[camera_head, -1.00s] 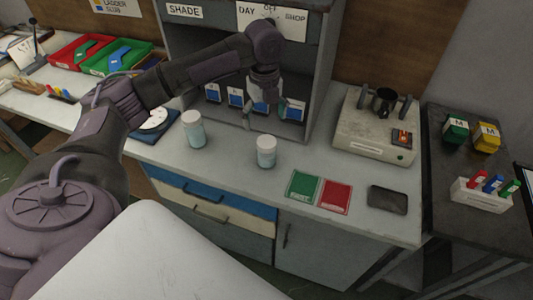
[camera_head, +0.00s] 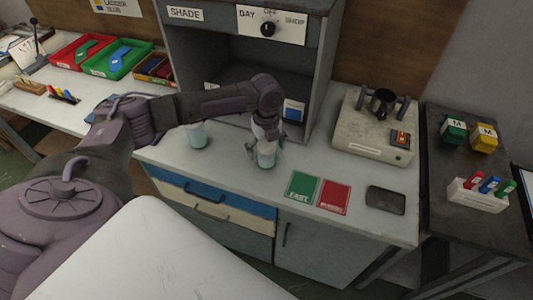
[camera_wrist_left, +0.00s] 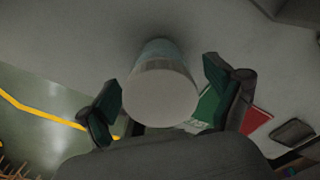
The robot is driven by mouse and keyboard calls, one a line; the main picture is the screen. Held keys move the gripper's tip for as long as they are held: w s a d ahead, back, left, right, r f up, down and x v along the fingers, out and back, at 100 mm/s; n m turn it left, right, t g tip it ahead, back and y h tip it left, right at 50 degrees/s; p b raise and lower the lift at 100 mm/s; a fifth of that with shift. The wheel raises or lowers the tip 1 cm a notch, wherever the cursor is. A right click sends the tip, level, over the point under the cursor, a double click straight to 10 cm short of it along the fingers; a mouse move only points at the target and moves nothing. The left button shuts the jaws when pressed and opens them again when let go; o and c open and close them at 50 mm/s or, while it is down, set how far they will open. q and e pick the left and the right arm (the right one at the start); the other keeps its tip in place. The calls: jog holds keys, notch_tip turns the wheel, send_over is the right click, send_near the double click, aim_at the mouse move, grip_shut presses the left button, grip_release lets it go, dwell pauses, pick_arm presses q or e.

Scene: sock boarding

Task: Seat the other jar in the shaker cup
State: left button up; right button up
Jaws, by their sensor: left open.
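One jar (camera_head: 266,160), pale with a bluish-green body, stands on the bench in front of the cabinet. My left gripper (camera_head: 265,148) is right above it, pointing down. In the left wrist view the jar's round white lid (camera_wrist_left: 160,98) sits between the two open green-padded fingers (camera_wrist_left: 165,100), with gaps on both sides. The shaker cup (camera_head: 383,101), dark, stands on the pale shaker machine (camera_head: 372,138) at the right. My right gripper is not in view.
A green card (camera_head: 301,187) and a red card (camera_head: 334,197) lie right of the near jar, with a dark pad (camera_head: 386,200) beyond them. The grey cabinet (camera_head: 318,75) stands behind. A white rack (camera_head: 477,195) with coloured pieces stands at far right.

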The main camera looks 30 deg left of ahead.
pick_arm(q)
jog(key=c, duration=1.4)
jog(key=shift+o, duration=0.2)
jog(key=shift+r, duration=0.15)
